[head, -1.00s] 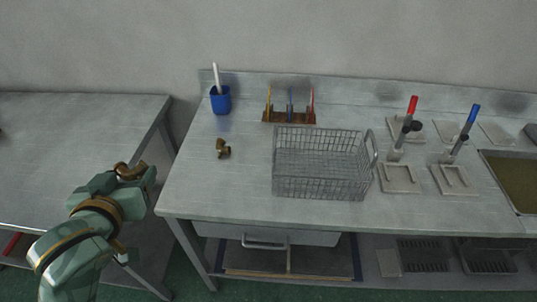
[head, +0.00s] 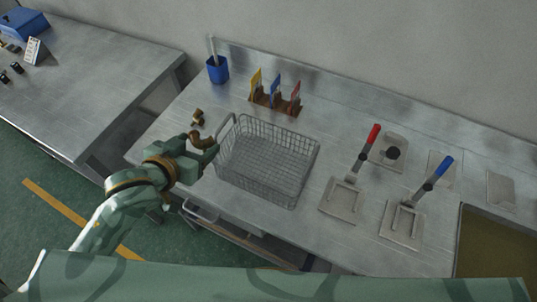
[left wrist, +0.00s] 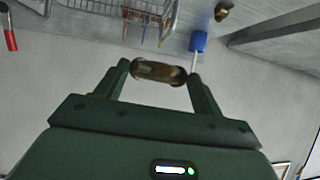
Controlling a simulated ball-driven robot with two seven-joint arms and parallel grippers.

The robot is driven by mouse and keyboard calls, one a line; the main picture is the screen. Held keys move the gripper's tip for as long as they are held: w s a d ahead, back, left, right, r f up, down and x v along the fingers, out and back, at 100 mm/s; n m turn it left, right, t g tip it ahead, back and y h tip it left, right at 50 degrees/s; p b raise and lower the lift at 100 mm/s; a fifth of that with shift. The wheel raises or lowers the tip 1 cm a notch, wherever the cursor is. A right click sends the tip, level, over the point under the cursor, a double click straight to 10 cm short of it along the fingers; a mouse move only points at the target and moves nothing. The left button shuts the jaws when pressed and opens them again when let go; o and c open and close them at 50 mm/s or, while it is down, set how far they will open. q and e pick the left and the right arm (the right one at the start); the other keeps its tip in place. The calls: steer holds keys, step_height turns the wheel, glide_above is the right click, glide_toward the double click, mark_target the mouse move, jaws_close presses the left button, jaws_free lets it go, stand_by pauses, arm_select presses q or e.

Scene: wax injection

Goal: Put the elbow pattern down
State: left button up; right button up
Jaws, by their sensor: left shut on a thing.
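My left gripper (head: 207,145) is shut on a brown, bronze-like elbow pattern (head: 200,139). The pattern (left wrist: 158,71) spans the space between the two fingers in the left wrist view. In the head view the gripper is over the front left part of the right-hand steel table, just left of the wire basket. A second small brass-brown piece (head: 197,118) lies on the table behind the gripper; it also shows in the left wrist view (left wrist: 221,11). The pattern appears held above the table top; the exact gap cannot be told. My right gripper is not in view.
The wire basket (head: 238,182) is empty, close right of my gripper. Behind are a blue cup (head: 218,72) and a rack with coloured cards (head: 273,97). Flat plates and red- and blue-handled tools (head: 368,145) stand right. Another steel table (head: 85,55) is at left, with a floor gap between.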

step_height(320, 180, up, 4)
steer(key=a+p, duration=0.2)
arm_select(q)
steer(key=shift+m+g+h, duration=0.4)
steer(key=shift+g, duration=0.1)
steer(key=w+d+f+b, duration=0.1)
steer(key=w+d+f, duration=0.1)
steer(key=f, duration=0.2)
steer(key=w+d+f+b, duration=0.2)
steer(key=w+d+f, duration=0.1)
steer(key=f, duration=0.2)
steer(key=w+d+f+b, duration=0.2)
steer(key=w+d+f, duration=0.1)
steer(key=f, duration=0.1)
steer(key=shift+w+f, duration=0.25)
steer(key=shift+f, duration=0.15)
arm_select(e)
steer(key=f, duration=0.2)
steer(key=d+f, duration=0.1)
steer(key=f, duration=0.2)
arm_select(q)
steer(key=shift+f, duration=0.15)
steer(key=shift+f, duration=0.55)
steer(key=o, duration=0.7)
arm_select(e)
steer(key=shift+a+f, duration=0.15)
